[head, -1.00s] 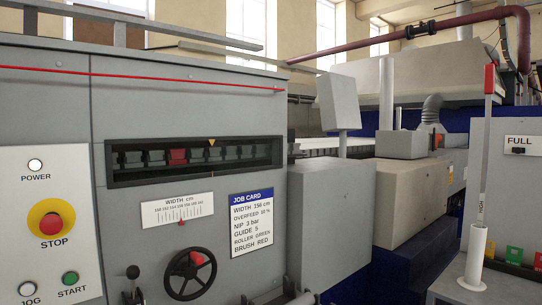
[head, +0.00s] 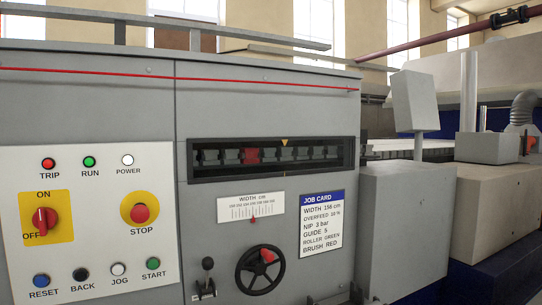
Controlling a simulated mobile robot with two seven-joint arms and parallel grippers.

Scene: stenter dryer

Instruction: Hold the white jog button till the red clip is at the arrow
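The white jog button (head: 119,269) is on the lower part of the white control panel (head: 85,170), between the black back button (head: 81,274) and the green start button (head: 153,263). The red clip (head: 250,155) shows in the dark window slot (head: 200,170) among several grey-green clips. The yellow arrow (head: 285,142) points down from the slot's top edge. The red clip is left of the arrow, apart from it by roughly one clip's width.
A blue reset button (head: 41,280) sits at the panel's lower left. A red rotary switch (head: 43,221) and a red stop button (head: 140,212) stick out above. A black lever (head: 207,264) and handwheel (head: 260,270) project right of the panel.

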